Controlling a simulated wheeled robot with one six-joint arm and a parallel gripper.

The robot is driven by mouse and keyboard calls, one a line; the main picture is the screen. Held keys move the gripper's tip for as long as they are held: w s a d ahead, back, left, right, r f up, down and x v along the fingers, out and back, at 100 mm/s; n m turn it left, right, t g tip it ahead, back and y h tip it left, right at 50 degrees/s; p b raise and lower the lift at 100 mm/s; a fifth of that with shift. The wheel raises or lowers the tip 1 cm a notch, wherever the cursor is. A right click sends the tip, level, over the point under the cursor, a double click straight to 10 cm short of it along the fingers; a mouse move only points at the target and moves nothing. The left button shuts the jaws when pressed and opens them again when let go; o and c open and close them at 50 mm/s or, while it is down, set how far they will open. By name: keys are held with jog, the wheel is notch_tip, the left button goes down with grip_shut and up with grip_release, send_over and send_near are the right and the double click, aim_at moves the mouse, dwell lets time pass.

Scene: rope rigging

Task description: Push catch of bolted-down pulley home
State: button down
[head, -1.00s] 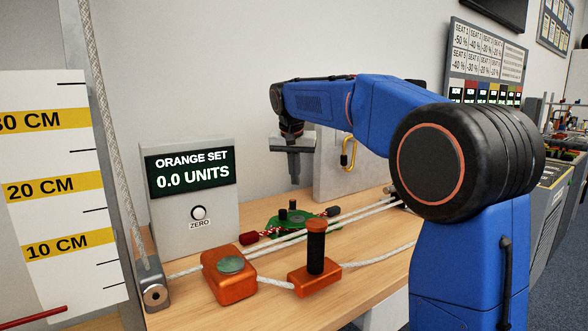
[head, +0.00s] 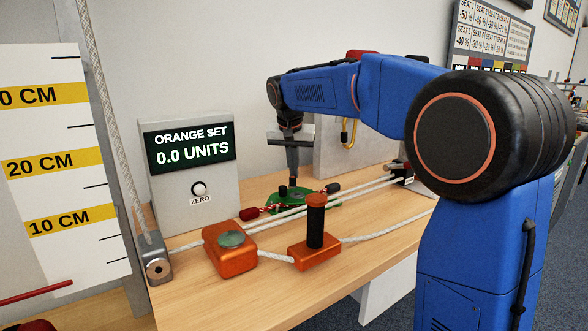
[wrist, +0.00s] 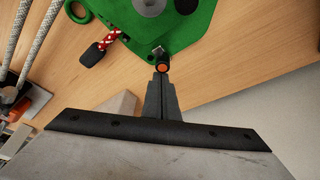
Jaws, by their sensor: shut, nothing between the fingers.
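The bolted-down pulley shows as a green body (head: 283,207) low on the bench. In the wrist view the green body (wrist: 180,38) has a grey round part on top. A small metal catch (wrist: 158,51) sits at its edge, with an orange-and-black round end (wrist: 162,67). My gripper (head: 293,180) is shut, pointing down over the green body. In the wrist view its closed fingertips (wrist: 160,76) are right at the catch's orange end; I cannot tell whether they touch. The fingers hide part of the catch.
An orange block with a green disc (head: 231,240) and an orange block with a black handle (head: 316,222) stand in front. White ropes (head: 265,222) cross the bench. A grey readout box (head: 190,170) shows 0.0 units. The front bench (head: 200,300) is clear.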

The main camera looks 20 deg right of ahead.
jog(key=shift+s, duration=0.1)
jog(key=shift+s+d, duration=0.25)
jog(key=shift+s, duration=0.4)
jog(key=shift+s+d+f, duration=0.1)
jog(key=shift+s+d, duration=0.05)
jog(key=shift+s, duration=0.25)
